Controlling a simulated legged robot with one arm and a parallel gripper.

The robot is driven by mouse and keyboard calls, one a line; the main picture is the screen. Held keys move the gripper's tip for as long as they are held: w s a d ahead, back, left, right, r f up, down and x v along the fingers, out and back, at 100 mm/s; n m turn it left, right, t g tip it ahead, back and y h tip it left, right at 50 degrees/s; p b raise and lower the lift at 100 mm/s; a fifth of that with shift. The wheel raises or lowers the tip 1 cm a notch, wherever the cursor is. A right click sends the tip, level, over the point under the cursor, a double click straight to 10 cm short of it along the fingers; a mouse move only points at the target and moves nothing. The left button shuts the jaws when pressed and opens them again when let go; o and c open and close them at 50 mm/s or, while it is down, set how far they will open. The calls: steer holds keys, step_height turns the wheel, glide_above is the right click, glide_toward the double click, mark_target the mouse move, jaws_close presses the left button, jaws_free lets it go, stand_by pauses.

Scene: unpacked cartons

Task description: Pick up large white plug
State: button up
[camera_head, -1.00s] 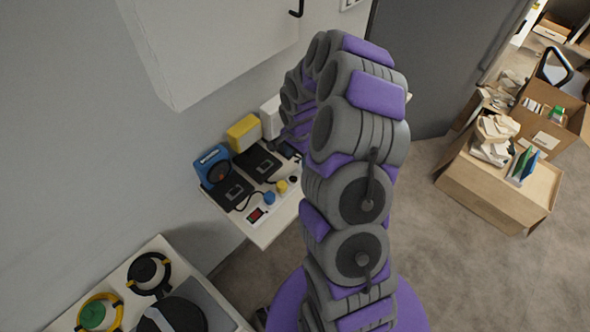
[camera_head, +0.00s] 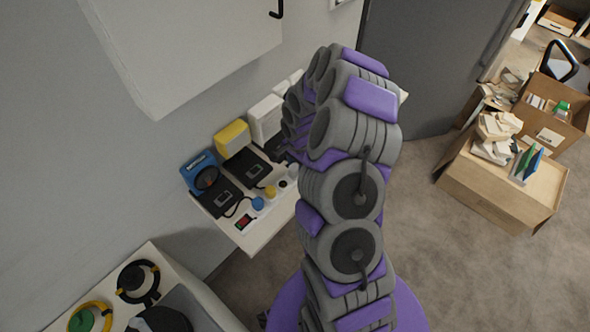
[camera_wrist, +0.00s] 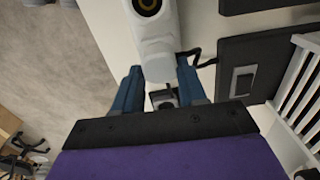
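In the wrist view, a white rounded body (camera_wrist: 156,50), apparently the large white plug, lies at and between the fingertips of my gripper (camera_wrist: 154,75). The two blue fingers are apart, one at each side of its near end. I cannot tell whether they touch it. A small grey block (camera_wrist: 163,98) shows between the fingers near the palm. A dark round piece with a yellow ring (camera_wrist: 147,5) sits at the white body's far end. In the head view my arm hides the gripper and the plug.
The white shelf (camera_head: 252,238) along the wall carries a blue device (camera_head: 200,172), a yellow device (camera_head: 232,138), a white device (camera_head: 265,118), black pads, a blue plug (camera_head: 258,203) and a yellow plug (camera_head: 270,192). A wall cabinet (camera_head: 190,50) hangs above. Cartons (camera_head: 500,190) stand right; floor between is clear.

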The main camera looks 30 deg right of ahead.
mark_target(294, 167)
steer(key=shift+s+d+f, duration=0.1)
steer(key=shift+d, duration=0.25)
steer(key=shift+c, duration=0.7)
steer(key=shift+a, duration=0.1)
steer(key=shift+c, duration=0.8)
steer(key=shift+s+a, duration=0.1)
steer(key=shift+a, duration=0.65)
jaws_close()
steer(key=shift+a, duration=0.35)
steer(key=shift+d, duration=0.1)
steer(key=shift+r, duration=0.35)
step_height(294, 167, up, 4)
steer(key=shift+f+p, duration=0.2)
steer(key=shift+p, duration=0.35)
steer(key=s+d, duration=0.3)
steer(key=s, duration=0.4)
steer(key=s+d+p, duration=0.1)
steer(key=s+d, duration=0.3)
steer(key=s, duration=0.3)
steer(key=shift+d+r, duration=0.3)
steer(key=shift+r, duration=0.15)
